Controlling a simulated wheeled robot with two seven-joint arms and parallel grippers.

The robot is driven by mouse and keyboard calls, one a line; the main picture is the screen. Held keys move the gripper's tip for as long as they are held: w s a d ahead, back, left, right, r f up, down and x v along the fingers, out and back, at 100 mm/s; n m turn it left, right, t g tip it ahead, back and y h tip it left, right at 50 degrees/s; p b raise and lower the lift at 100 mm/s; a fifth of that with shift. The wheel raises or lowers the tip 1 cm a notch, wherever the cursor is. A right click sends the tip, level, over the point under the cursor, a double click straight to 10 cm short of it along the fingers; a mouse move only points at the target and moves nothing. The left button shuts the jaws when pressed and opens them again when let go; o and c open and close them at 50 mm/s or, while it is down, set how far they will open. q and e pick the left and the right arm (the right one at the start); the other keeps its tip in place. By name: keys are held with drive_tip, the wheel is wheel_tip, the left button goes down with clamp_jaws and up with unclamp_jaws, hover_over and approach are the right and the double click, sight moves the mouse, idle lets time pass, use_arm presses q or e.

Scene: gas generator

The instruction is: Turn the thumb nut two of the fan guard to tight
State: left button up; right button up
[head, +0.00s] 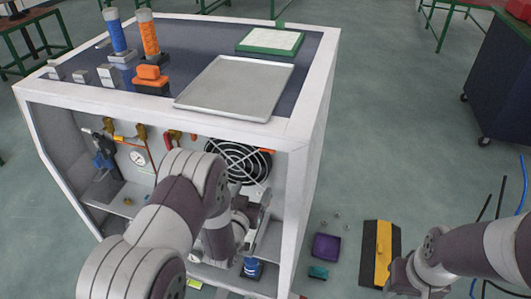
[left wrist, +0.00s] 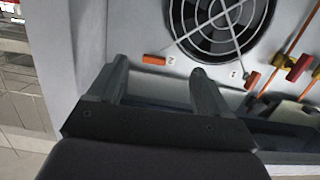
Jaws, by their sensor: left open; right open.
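The fan guard (head: 238,161) is a wire cover over a black round fan in the open front of the generator; it also shows at the top of the left wrist view (left wrist: 222,18). Two orange thumb nuts show there, one in the middle (left wrist: 153,60) and one to the right (left wrist: 252,81), each beside a small white label I cannot read. My left gripper (left wrist: 160,82) is open and empty, its fingers apart just short of the middle nut. In the head view my left arm hides part of the fan's surroundings. My right gripper is out of view.
The generator's white frame (head: 303,135) stands close around the opening. A metal tray (head: 232,88) lies on top. Red and yellow valves (left wrist: 299,68) sit beside the fan. A purple bin (head: 326,247) and a yellow-black item (head: 383,252) lie on the floor at right.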

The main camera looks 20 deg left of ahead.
sight(267, 150)
use_arm(q)
drive_tip(key=shift+t, duration=0.9)
drive_tip(key=w+r, duration=0.1)
drive_tip(key=w, duration=0.3)
drive_tip(key=w+r+p, duration=0.1)
drive_tip(key=w, duration=0.3)
drive_tip(key=w+r, duration=0.1)
drive_tip(key=w, duration=0.4)
drive_tip(key=shift+w+d+r, duration=0.1)
drive_tip(key=shift+d, duration=0.15)
drive_tip(key=c, duration=1.1)
drive_tip(key=shift+o, duration=0.3)
